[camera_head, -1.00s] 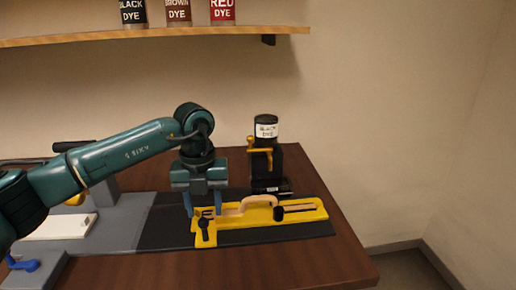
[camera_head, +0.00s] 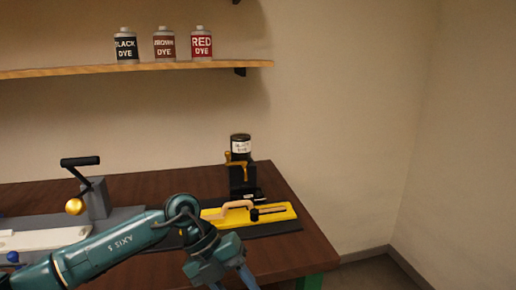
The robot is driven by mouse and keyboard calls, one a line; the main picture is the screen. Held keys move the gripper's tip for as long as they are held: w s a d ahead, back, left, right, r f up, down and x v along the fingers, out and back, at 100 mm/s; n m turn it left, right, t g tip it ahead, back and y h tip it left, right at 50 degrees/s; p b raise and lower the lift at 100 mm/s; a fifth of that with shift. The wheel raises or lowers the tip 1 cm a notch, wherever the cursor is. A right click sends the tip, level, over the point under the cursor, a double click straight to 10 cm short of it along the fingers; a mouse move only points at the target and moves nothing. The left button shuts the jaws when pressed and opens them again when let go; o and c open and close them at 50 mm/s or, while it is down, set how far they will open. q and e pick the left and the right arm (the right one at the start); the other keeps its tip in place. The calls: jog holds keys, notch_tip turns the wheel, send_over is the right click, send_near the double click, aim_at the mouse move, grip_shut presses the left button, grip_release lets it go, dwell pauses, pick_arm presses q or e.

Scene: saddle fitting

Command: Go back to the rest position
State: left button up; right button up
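My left gripper (camera_head: 232,284) is low in the head view, in front of the workbench's yellow fixture. Its blue fingers stand apart with nothing visible between them, and their tips run to the bottom edge of the picture. The yellow fixture (camera_head: 285,214) lies on a dark mat (camera_head: 287,229), with a beige curved piece (camera_head: 236,205) and a black knob on it. My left arm hides the fixture's left part. My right gripper is not in view.
A grey press with a black handle (camera_head: 80,161) and a gold ball (camera_head: 75,207) stands at the left. Several dye bottles sit on the wall shelf (camera_head: 130,69). The right side is open floor.

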pick_arm(q)
jog(key=s+d+r+n+t+h+p, duration=0.25)
jog(key=s+d+r+n+h, duration=0.5)
jog(key=d+h, duration=0.5)
jog(key=w+a+f+n+t+y+p, duration=0.1)
jog(key=w+a+f+n+t+y, duration=0.1)
jog(key=a+f+n+t+y, duration=0.4)
jog(key=w+a+f+n+t+y+p, duration=0.1)
jog(key=w+a+n+t+y, duration=0.1)
jog(key=a+n+t, duration=0.7)
jog(key=s+a+f+n+g+y, duration=0.2)
jog(key=s+a+f+n+y, duration=0.1)
jog(key=f, duration=0.5)
jog(key=s+a+f+n+g+y, duration=0.2)
jog(key=s+a+f+n+y, duration=0.2)
jog(key=s+f+n, duration=0.3)
jog(key=s+a+f, duration=0.1)
jog(key=s, duration=0.2)
jog(key=shift+p, duration=0.4)
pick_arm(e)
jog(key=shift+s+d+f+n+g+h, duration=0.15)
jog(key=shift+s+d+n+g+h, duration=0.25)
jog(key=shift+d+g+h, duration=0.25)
